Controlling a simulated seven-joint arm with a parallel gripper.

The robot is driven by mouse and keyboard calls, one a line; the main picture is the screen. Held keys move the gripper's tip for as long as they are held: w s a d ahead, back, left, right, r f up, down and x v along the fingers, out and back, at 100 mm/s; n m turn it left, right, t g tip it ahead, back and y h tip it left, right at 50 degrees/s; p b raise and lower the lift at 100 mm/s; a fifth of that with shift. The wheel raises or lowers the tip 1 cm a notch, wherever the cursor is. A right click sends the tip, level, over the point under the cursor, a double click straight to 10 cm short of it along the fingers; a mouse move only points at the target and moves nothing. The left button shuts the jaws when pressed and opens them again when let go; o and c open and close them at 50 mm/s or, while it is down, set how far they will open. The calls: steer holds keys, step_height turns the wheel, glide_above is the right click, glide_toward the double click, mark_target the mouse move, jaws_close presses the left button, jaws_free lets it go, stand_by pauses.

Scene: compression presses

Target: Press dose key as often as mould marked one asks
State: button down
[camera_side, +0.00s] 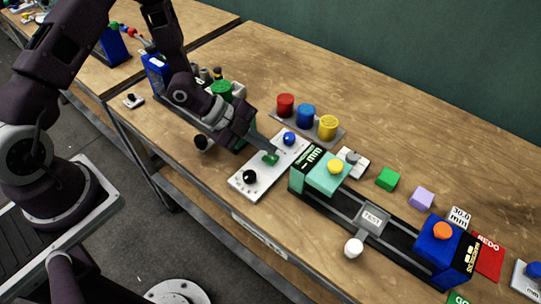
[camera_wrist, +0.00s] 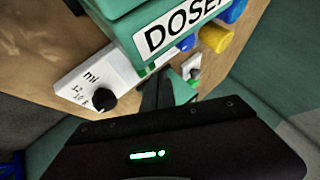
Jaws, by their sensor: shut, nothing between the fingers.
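A white panel (camera_side: 262,172) lies near the table's front edge with a black knob (camera_side: 250,177), a green key (camera_side: 270,158) and a blue knob (camera_side: 289,138). My gripper (camera_side: 271,151) is shut and empty, its fingertips at the green key; I cannot tell whether they touch it. In the wrist view, a teal box lettered "DOSER" (camera_wrist: 180,27) is close above the panel. The panel's end marked "ml" (camera_wrist: 88,78) and the black knob (camera_wrist: 103,99) also show there. I cannot make out a mould marked one.
Red (camera_side: 285,105), blue (camera_side: 305,116) and yellow (camera_side: 328,127) cylinders stand on a grey strip behind the panel. A long press with a teal block (camera_side: 323,177) and a blue block (camera_side: 437,254) lies to the right. Green (camera_side: 388,179) and lilac (camera_side: 421,197) cubes lie behind it.

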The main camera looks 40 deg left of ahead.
mark_target(266, 157)
steer(key=shift+f, duration=0.1)
stand_by(0.3)
steer(key=shift+f, duration=0.3)
steer(key=shift+f, duration=0.5)
stand_by(0.6)
steer(key=shift+r, duration=0.9)
steer(key=shift+r, duration=2.55)
